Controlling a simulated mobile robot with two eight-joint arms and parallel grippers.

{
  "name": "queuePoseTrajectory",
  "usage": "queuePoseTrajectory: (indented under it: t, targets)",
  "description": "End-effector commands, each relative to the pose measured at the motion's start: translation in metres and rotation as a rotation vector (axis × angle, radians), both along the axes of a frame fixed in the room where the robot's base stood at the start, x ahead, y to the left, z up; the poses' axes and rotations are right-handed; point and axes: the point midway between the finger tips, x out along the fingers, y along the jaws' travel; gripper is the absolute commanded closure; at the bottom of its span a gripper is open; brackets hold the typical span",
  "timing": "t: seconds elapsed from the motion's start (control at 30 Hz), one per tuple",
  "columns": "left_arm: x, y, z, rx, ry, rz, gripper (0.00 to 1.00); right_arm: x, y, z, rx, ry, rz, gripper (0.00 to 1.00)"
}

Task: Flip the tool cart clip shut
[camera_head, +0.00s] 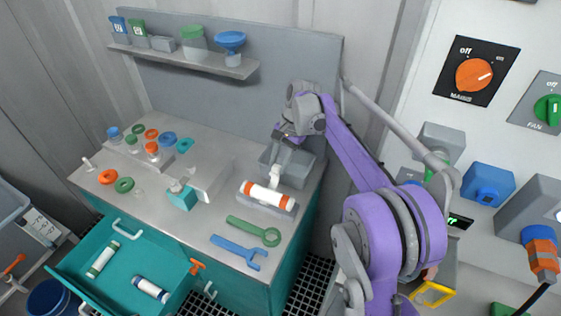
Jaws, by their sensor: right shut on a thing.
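The tool cart (205,245) has a grey top and teal sides. On its right part a white cylinder with orange end caps (262,195) lies in a grey holder (275,209). The white clip (275,172) stands up at the back of this cylinder. My right gripper (284,139) comes down above the clip, over a grey bin, and is shut on the clip; the contact itself is small and hard to see. My left gripper is not in view.
A grey bin (296,168) stands right behind the cylinder. A green wrench (253,230) and a blue wrench (238,251) lie in front. An open teal drawer (122,277) holds two cylinders. Rings and small vessels crowd the cart's left. A shelf (185,58) hangs behind.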

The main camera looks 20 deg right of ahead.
Motion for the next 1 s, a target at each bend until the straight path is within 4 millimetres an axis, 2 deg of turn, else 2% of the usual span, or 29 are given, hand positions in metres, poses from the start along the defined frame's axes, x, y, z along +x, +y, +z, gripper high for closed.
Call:
queuePoseTrajectory:
  t: [0.47, 1.0]
  targets:
    - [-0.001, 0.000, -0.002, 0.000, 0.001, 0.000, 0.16, -0.025, 0.031, 0.012, -0.320, -0.294, 0.005, 1.00]
    - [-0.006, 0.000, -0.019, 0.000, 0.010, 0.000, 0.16, -0.053, 0.064, 0.002, -0.700, -0.638, 0.009, 1.00]
